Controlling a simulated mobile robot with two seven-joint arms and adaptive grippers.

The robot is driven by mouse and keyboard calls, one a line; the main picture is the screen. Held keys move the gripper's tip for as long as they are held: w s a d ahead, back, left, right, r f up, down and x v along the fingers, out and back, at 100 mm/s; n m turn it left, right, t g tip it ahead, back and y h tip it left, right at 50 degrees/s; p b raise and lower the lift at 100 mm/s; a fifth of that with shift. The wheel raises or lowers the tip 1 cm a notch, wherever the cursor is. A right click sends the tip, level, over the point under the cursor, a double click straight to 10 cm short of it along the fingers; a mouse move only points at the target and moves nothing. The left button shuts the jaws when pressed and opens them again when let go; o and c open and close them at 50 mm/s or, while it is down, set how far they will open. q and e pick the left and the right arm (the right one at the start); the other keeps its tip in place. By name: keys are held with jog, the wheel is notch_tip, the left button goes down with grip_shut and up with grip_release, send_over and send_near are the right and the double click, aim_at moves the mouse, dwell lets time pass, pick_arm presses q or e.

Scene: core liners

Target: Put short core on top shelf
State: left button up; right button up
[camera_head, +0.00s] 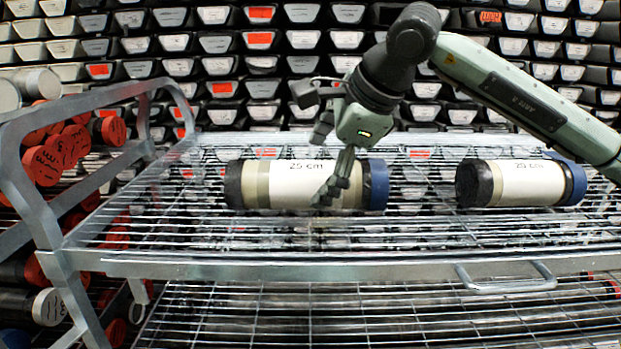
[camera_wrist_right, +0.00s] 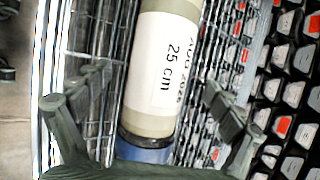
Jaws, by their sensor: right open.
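Two cores lie on their sides on the wire top shelf (camera_head: 420,228) of a metal cart. The left core (camera_head: 262,184) is cream with a white "25 cm" label, a black left end and a blue right end. The shorter right core (camera_head: 525,183) has a label that seems to read "20 cm", with a black left end and blue right end. My right gripper (camera_head: 328,165) is open at the 25 cm core, one finger in front and part of the core hidden. In the right wrist view the 25 cm core (camera_wrist_right: 165,60) lies between the spread fingers (camera_wrist_right: 160,105). My left gripper is not in view.
A lower wire shelf (camera_head: 400,310) shows below and looks empty. A handle (camera_head: 507,278) sits on the cart's front edge. Red-capped cores (camera_head: 60,150) are stacked at the left, behind the cart's end frame (camera_head: 40,200). Racks of labelled trays (camera_head: 230,50) fill the back.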

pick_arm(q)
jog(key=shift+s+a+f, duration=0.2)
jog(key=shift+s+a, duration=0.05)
pick_arm(e)
jog(key=v, duration=0.8)
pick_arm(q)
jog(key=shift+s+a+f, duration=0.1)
pick_arm(e)
jog(key=shift+s, duration=0.2)
